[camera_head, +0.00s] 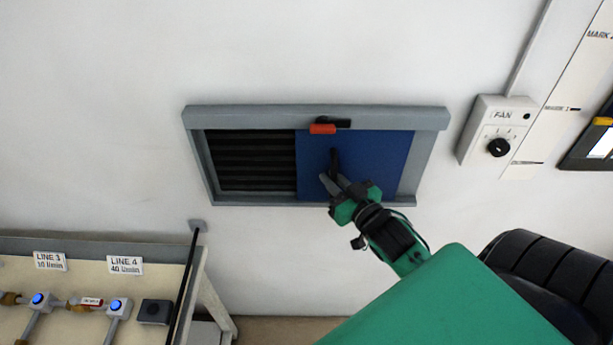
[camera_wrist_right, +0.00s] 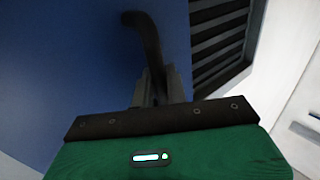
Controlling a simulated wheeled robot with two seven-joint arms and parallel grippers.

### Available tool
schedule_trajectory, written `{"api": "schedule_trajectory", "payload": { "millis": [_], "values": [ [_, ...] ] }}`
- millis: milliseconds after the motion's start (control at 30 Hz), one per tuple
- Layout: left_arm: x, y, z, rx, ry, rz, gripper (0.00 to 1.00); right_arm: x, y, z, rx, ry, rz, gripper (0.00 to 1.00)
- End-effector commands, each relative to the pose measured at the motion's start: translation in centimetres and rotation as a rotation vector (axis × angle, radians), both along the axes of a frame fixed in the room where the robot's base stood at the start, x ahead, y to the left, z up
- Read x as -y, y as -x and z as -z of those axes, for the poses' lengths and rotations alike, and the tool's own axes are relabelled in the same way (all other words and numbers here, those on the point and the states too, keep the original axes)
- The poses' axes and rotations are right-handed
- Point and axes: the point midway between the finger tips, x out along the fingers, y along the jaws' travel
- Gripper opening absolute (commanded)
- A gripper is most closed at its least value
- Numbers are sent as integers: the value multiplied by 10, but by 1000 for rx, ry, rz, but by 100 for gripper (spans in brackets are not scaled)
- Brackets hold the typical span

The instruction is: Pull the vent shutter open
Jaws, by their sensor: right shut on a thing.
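The blue vent shutter (camera_head: 375,160) sits in a grey wall frame (camera_head: 315,116) and covers its right part. Dark louvre slats (camera_head: 252,160) show in the left part. A black handle (camera_head: 334,158) stands on the shutter near its left edge. My right gripper (camera_head: 332,183) is shut on this handle. In the right wrist view the handle (camera_wrist_right: 146,38) rises curved from between the fingers (camera_wrist_right: 158,88), in front of the blue shutter (camera_wrist_right: 80,65). A red latch piece (camera_head: 322,129) sits on the frame's top rail. My left gripper is not in view.
A fan control box (camera_head: 497,130) with a black knob is on the wall at right. A panel with LINE 3 and LINE 4 labels (camera_head: 124,265), blue-lit valves and a black rod (camera_head: 183,285) stands at lower left. The wall around the frame is clear.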

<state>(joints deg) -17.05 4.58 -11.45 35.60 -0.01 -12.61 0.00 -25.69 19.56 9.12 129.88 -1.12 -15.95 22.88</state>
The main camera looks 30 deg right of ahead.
Motion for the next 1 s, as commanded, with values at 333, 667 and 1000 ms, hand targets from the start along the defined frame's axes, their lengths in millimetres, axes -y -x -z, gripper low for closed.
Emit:
{"api": "schedule_trajectory", "payload": {
  "millis": [333, 667, 1000],
  "values": [
    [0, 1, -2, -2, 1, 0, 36, 15, 10, 0, 2, -2, -1, 0],
    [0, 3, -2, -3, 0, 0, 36, 15, 10, 0, 2, -1, -1, 20],
    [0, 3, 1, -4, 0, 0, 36, 14, 15, 1, 1, -1, 0, 20]
  ]
}}
